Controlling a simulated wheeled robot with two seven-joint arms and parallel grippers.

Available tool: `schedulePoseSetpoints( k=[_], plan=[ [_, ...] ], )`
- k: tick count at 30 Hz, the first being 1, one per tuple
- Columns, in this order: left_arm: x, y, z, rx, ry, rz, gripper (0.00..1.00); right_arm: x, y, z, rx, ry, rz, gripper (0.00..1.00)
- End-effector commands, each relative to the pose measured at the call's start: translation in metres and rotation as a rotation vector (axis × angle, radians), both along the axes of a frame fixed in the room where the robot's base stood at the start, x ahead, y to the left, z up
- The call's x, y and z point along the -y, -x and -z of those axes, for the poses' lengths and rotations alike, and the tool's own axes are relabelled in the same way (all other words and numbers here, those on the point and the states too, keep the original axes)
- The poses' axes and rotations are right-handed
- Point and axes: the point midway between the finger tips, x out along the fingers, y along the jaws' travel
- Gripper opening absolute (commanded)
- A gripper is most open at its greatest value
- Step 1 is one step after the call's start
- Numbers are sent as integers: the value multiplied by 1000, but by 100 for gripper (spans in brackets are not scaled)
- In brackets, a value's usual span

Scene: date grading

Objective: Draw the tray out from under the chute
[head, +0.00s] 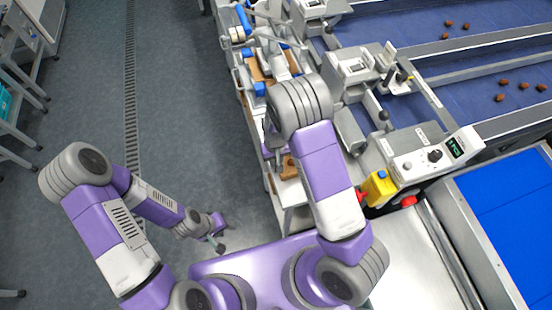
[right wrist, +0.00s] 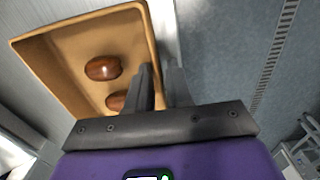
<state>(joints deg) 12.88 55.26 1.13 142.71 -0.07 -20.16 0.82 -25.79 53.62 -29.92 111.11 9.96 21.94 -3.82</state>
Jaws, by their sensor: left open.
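The tan tray (right wrist: 60,48) fills the upper left of the right wrist view, with two brown dates (right wrist: 103,68) inside. My right gripper (right wrist: 162,68) straddles the tray's right wall, one finger inside and one outside. The fingers are close together and look shut on that wall. In the head view, part of a tan tray (head: 289,169) shows beside my right forearm, which hides much of that area. A grey sloped part (head: 350,132), which looks like a chute, stands right of the arm. My left gripper (head: 222,238) is open and empty over the floor.
Blue conveyor lanes (head: 400,90) with several dates run at the upper right. A control box (head: 436,152) and a yellow emergency-stop box (head: 379,188) stand right of my right arm.

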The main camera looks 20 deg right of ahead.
Motion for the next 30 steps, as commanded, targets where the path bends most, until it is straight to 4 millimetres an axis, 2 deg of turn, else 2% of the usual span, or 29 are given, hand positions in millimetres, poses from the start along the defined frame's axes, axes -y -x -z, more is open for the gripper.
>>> schedulePoseSetpoints(
  k=[1, 3, 13, 24, 30],
  plan=[
    [0, 0, 0, 0, 0, 0, 43, 0, 0, 0, 0, 0, 0, 28],
    [0, 0, 0, 0, 0, 0, 43, 0, 0, 0, 0, 0, 0, 37],
    [0, 0, -1, 0, 0, 0, 43, 0, -1, -5, 2, -1, 0, 37],
    [0, 0, -6, 0, 0, 0, 43, 0, -1, -62, 4, -1, -1, 37],
    [0, 0, -7, 0, 0, 0, 43, 0, 0, -76, 1, 0, 0, 37]
  ],
)
